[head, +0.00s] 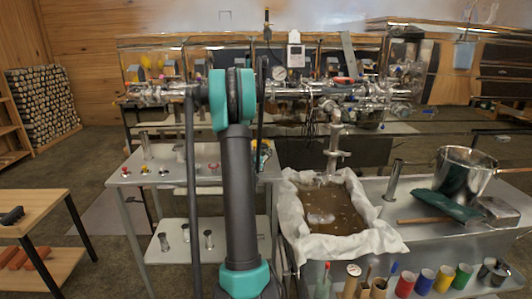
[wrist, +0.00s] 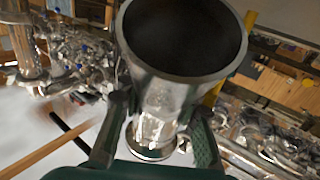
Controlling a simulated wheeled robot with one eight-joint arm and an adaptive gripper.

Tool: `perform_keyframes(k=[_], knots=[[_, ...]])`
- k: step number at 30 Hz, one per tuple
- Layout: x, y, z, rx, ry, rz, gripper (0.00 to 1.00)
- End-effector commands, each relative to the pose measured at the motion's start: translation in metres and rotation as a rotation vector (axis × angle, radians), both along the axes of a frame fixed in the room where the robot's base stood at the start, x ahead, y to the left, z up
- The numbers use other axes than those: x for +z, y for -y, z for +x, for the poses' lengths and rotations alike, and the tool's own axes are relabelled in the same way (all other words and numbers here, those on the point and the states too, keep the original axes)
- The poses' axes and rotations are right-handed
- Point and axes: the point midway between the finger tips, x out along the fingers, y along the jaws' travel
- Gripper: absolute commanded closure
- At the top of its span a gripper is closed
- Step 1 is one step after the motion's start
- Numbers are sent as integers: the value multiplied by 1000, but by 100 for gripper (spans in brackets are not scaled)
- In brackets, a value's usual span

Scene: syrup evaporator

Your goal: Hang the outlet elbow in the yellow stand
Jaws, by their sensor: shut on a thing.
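My gripper (wrist: 157,118) is shut on a shiny metal pipe piece, which looks like the outlet elbow (wrist: 165,92). Its wide, dark open mouth faces the wrist camera, and a flanged end shows below, between the fingers. Yellow bars, perhaps of the yellow stand (wrist: 249,20), show behind and to the right of the elbow in the wrist view. I cannot tell whether the elbow touches them. In the head view my arm hides the gripper and elbow; a small yellow piece (head: 264,158) shows just right of the arm.
A steel table (head: 130,178) with small fittings stands left of my arm. The evaporator's pipework (head: 345,90) runs across the back. A cloth-lined pan (head: 292,215) of brown liquid, a steel bucket (head: 465,172) and several coloured cups (head: 424,281) are right. A wooden table (head: 45,215) is far left.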

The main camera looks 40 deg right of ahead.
Motion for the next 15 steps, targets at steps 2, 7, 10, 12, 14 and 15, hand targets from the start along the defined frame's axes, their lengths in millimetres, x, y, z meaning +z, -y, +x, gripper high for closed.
perform_keyframes(k=[2,7,10,12,14,15], knots=[[0,0,0,0,0,0,100],[0,1,1,0,0,0,100],[0,2,3,0,0,0,100],[0,3,5,0,0,0,100],[0,4,6,0,0,0,100],[0,4,7,0,0,0,100]])
